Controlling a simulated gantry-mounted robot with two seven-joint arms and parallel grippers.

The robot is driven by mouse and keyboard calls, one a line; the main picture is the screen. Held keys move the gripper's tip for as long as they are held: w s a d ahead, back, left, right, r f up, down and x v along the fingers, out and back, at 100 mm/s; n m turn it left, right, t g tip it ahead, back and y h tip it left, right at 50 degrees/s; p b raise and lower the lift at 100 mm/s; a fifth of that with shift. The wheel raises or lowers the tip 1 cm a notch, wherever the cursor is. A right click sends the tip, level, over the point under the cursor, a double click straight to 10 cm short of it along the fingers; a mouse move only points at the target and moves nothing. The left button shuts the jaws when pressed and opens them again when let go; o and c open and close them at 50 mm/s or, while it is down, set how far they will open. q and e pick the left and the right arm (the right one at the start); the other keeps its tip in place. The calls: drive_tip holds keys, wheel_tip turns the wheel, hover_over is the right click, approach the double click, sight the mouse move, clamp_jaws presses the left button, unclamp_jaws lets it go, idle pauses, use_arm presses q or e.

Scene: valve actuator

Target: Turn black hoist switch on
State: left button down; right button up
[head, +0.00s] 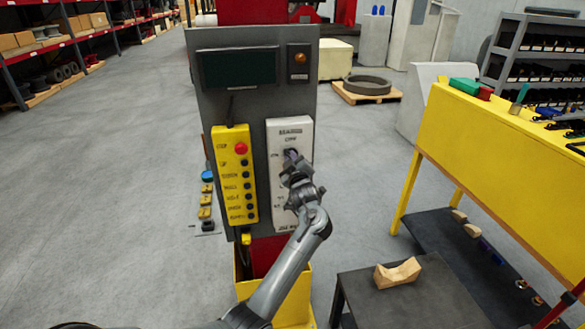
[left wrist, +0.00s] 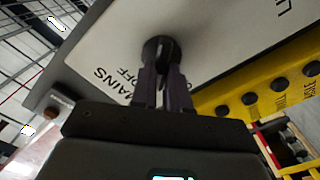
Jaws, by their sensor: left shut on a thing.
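A black round switch knob (left wrist: 161,44) sits on a white panel (head: 279,216), with the words MAINS and OFF printed beside it in the left wrist view. My left gripper (head: 291,158) reaches the upper part of this panel. In the left wrist view its two fingers (left wrist: 164,72) are shut on the switch's handle, one finger on each side. The gripper hides most of the switch in the head view, and I cannot read its turned position clearly. My right gripper is not in view.
A yellow control box (head: 235,187) with a red button (head: 241,148) and several dark buttons hangs just left of the white panel. Both are on a grey cabinet (head: 222,113). A yellow workbench (head: 461,133) and a dark table (head: 405,303) stand to the right.

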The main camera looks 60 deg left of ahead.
use_arm(q)
drive_tip(key=shift+s+f+n+b, duration=0.1)
drive_tip(key=shift+f+n+b, duration=0.1)
drive_tip(key=shift+n+b, duration=2.2)
drive_tip(key=shift+s+f+n+b, duration=0.1)
drive_tip(key=shift+f+n+b, duration=0.05)
drive_tip(key=shift+n+b, duration=2.25)
drive_tip(key=c, duration=1.1)
unclamp_jaws()
